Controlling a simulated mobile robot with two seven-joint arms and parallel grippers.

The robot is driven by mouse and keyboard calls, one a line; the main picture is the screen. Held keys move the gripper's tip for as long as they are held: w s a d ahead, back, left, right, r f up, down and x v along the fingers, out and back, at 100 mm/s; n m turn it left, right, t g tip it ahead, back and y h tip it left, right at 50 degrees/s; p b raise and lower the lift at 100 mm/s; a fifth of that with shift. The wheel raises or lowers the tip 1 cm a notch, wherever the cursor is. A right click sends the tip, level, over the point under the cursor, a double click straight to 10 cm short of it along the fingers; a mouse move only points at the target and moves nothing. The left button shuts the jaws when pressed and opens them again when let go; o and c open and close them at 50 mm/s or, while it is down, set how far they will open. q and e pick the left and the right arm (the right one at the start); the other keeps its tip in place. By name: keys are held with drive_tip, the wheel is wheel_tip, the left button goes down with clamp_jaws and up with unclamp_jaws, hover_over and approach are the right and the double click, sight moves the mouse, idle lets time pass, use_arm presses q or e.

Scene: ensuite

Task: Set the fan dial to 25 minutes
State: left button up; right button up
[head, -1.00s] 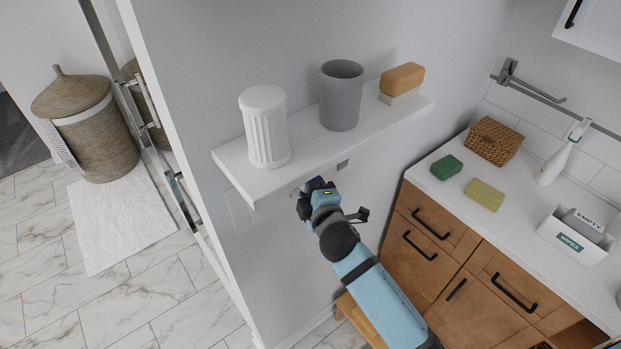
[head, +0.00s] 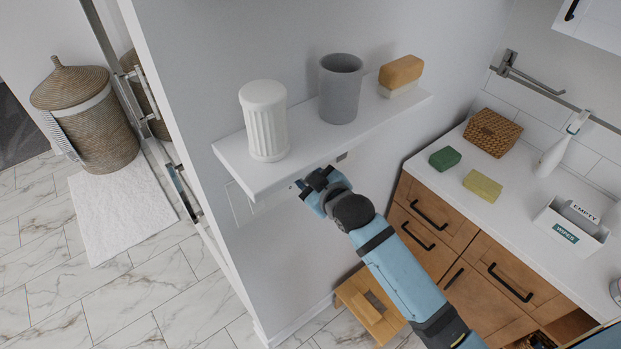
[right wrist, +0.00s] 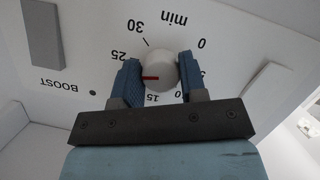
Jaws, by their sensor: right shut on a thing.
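The fan dial (right wrist: 162,70) is a round white knob on a white wall panel (right wrist: 75,50), seen in the right wrist view. Its red mark points left, a little below the printed 25 (right wrist: 119,55). The 30, 15, 0 and "min" labels also show, upside down. The left finger covers the scale just below 25. My right gripper (right wrist: 157,82) is shut on the dial, one blue finger on each side. In the head view the right gripper (head: 314,186) is at the wall just under the shelf, and the dial is hidden there. My left gripper is not in view.
A white shelf (head: 225,155) overhangs my right gripper, holding a ribbed white jar (head: 265,120), a grey cup (head: 340,90) and an orange-topped brush (head: 401,73). A wooden stool (head: 355,300) stands below. A wooden cabinet with a white counter (head: 520,195) is to the right.

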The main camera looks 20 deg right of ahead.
drive_tip(key=shift+f+m+y, duration=0.1)
drive_tip(key=shift+m+y, duration=0.4)
drive_tip(key=shift+m, duration=0.3)
drive_tip(key=o, duration=0.9)
drive_tip(key=b+v, duration=0.2)
drive_tip(key=v, duration=1.2)
drive_tip(key=shift+r+b, duration=0.3)
drive_tip(key=shift+r, duration=0.05)
